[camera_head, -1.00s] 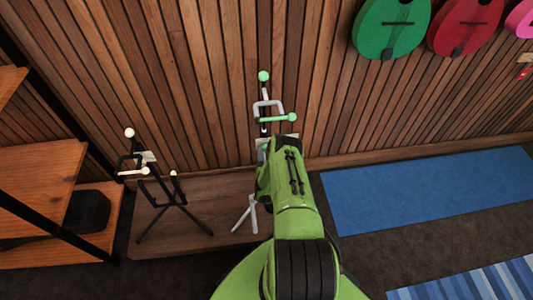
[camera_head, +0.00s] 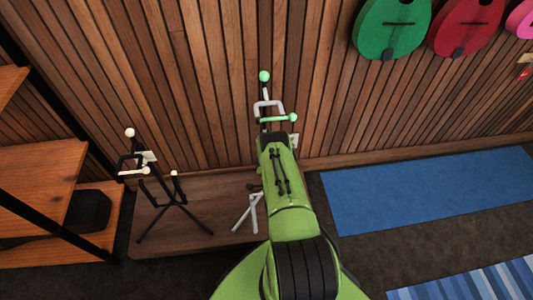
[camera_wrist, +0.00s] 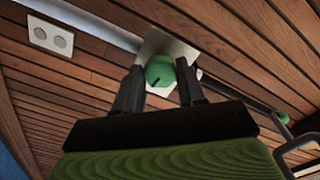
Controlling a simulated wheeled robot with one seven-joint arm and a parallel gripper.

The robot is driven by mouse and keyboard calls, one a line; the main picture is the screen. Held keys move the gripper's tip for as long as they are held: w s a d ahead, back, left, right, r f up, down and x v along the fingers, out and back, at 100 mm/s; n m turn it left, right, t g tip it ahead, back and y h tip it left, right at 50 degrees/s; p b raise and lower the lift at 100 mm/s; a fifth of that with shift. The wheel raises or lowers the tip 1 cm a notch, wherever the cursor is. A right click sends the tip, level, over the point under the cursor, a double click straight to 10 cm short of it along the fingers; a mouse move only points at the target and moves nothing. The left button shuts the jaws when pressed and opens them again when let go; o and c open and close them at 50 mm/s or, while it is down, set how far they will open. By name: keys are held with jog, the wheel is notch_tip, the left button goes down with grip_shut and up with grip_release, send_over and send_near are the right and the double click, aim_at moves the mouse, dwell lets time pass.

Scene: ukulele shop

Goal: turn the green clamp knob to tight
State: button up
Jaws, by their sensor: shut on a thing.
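The green clamp knob (camera_wrist: 160,70) shows in the wrist view in front of a pale plate (camera_wrist: 181,47). In the head view my own arm hides the knob and the gripper. The stand with green tips (camera_head: 268,105) rises beyond my arm there, its pale legs (camera_head: 247,213) showing to the left.
A second, dark stand (camera_head: 174,205) with pale tips stands to the left on a wooden platform (camera_head: 215,190). Wooden shelves (camera_head: 35,180) are at far left. A blue mat (camera_head: 430,190) lies at right. Ukuleles (camera_head: 392,28) hang on the slatted wall.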

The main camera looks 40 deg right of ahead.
jog(key=shift+m, duration=0.3)
jog(key=o, duration=1.1)
jog(key=shift+c, duration=0.2)
